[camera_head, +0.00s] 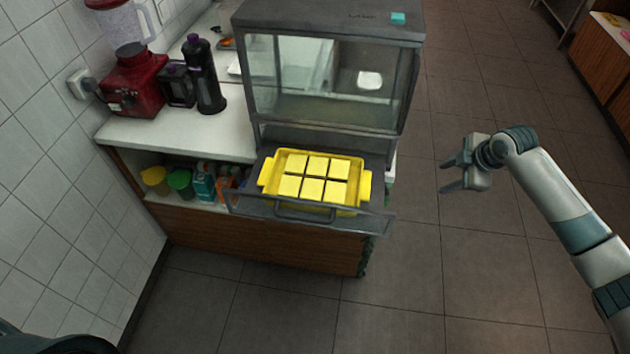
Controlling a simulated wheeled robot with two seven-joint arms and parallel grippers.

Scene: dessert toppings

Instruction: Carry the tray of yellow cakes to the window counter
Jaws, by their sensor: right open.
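A yellow tray (366,186) with handles at its left and right ends holds several square yellow cakes (313,190). My left gripper is out of view. I cannot tell which surface is the window counter.
A white counter (180,139) at the left bears a red blender (135,80) and a dark bottle (203,75). Its shelf holds several containers, such as a green one (181,182). A wooden cabinet (601,58) stands far right. The tiled floor between is clear.

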